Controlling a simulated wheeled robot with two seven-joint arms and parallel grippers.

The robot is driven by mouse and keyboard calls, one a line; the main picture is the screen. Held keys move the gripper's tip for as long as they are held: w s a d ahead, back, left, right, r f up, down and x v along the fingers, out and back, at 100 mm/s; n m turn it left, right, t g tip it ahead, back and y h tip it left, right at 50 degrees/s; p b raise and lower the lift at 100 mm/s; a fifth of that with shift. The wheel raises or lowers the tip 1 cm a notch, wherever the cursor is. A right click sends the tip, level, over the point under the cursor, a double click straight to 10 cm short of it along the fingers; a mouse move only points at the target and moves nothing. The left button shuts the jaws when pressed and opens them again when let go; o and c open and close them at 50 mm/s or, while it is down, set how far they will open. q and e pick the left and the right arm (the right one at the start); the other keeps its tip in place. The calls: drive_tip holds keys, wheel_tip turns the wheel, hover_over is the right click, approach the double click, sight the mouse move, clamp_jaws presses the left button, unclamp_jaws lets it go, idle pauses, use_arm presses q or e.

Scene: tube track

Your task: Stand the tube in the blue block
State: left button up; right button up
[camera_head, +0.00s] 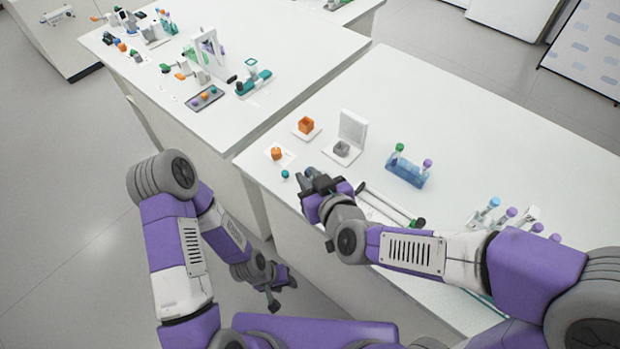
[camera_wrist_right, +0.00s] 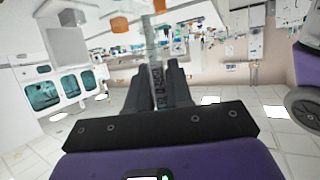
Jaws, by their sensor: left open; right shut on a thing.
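The blue block (camera_head: 405,174) stands on the near table, with a green-capped and a purple-capped tube upright at its ends. My right gripper (camera_head: 310,184) is above the table's front-left area, left of the block and apart from it. In the right wrist view its fingers (camera_wrist_right: 163,88) are shut on a clear tube (camera_wrist_right: 156,77), which sticks out beyond the fingertips. A teal round piece (camera_head: 285,174) shows just left of this gripper in the head view; I cannot tell whether it is the tube's cap. My left gripper (camera_head: 276,291) is open and empty, low beside the table.
More capped tubes (camera_head: 511,212) stand at the right, partly behind my right arm. The table beyond the block is clear.

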drive_tip(key=w+d+r+m+t+h+p, duration=0.1)
drive_tip(key=w+d+m+h, duration=0.1)
drive_tip(key=w+d, duration=0.45)
drive_tip(key=w+d+r+m+h, duration=0.1)
drive_tip(key=w+d+m+h, duration=0.15)
drive_tip(key=d, duration=0.75)
drive_tip(key=w+d+r+m+t+h+p, duration=0.1)
drive_tip(key=w+d+m+h, duration=0.1)
drive_tip(key=w+d, duration=0.5)
drive_tip(key=shift+n, duration=0.25)
drive_tip(key=shift+s+d+f+b, duration=0.25)
drive_tip(key=shift+s+f+b, duration=0.1)
drive_tip(key=shift+f+b, duration=0.45)
drive_tip(key=shift+s+d+f+b, duration=0.25)
drive_tip(key=shift+s+f+b, duration=0.1)
drive_tip(key=shift+f+b, duration=0.45)
drive_tip(key=shift+s+d+f+b, duration=0.3)
drive_tip(key=shift+f+b, duration=0.35)
drive_tip(key=shift+f, duration=0.3)
drive_tip(key=shift+f+b, duration=0.45)
drive_tip(key=shift+f, duration=0.1)
drive_tip(key=shift+f+b, duration=0.35)
drive_tip(key=shift+f, duration=0.1)
drive_tip(key=shift+f, duration=0.15)
drive_tip(key=shift+f+b, duration=0.15)
drive_tip(key=shift+b, duration=0.15)
wheel_tip(320, 180, up, 3)
drive_tip(key=shift+f+p, duration=0.15)
drive_tip(key=shift+p, duration=1.1)
